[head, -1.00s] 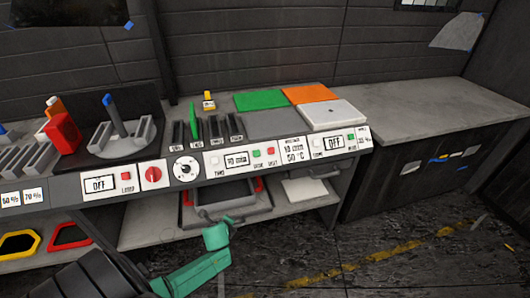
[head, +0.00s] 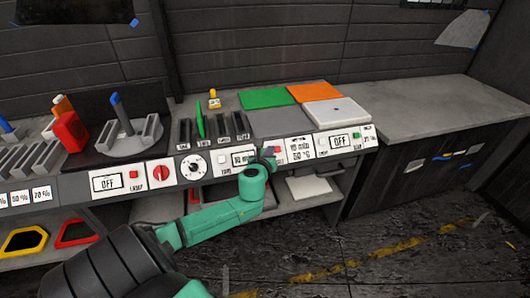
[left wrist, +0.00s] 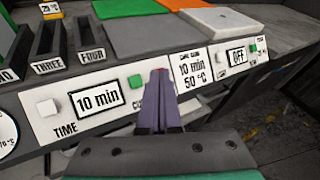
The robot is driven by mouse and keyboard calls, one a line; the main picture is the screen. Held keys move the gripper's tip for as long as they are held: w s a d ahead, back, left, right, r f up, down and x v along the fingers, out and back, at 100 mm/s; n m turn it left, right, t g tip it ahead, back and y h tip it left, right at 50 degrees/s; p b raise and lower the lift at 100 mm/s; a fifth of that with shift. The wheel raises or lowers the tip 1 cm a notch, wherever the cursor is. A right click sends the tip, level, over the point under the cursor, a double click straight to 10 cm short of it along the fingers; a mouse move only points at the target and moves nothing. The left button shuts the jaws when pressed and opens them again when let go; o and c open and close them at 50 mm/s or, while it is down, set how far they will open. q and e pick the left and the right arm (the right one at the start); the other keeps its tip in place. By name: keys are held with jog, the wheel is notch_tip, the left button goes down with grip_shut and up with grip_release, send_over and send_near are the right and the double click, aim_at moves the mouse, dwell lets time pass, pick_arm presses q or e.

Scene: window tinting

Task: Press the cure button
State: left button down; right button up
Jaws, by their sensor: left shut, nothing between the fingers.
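The green cure button (left wrist: 135,82) sits on the white control panel, right of a display (left wrist: 97,99) reading "10 min". Its label is partly hidden by my left gripper. My left gripper (left wrist: 160,82) is shut and empty, its tips at the panel just right of the green button. I cannot tell whether they touch the panel. In the head view my left gripper (head: 267,156) is in front of the panel and hides the cure button. A red button (head: 277,149) shows just beyond the tips. My right gripper is not in view.
A white time button (left wrist: 47,108) is left of the display. A card (left wrist: 192,70) reads "10 min 50 °C". Further right is an "OFF" display (left wrist: 237,55) with a green button (left wrist: 252,47). Orange and green sheets lie behind on the bench, with a clear worktop (head: 430,105) at right.

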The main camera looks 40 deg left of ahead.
pick_arm(q)
jog(key=w+a+f+b, duration=0.3)
jog(key=a+f+b, duration=0.2)
jog(key=b, duration=0.3)
jog(key=shift+w+f, duration=0.3)
jog(key=shift+f, duration=0.35)
jog(key=shift+a+f, duration=0.1)
jog(key=shift+a, duration=0.05)
dwell(1.3)
jog(key=shift+w+a+f+b, duration=0.15)
jog(key=shift+a+f+b, duration=0.05)
jog(key=shift+b, duration=0.1)
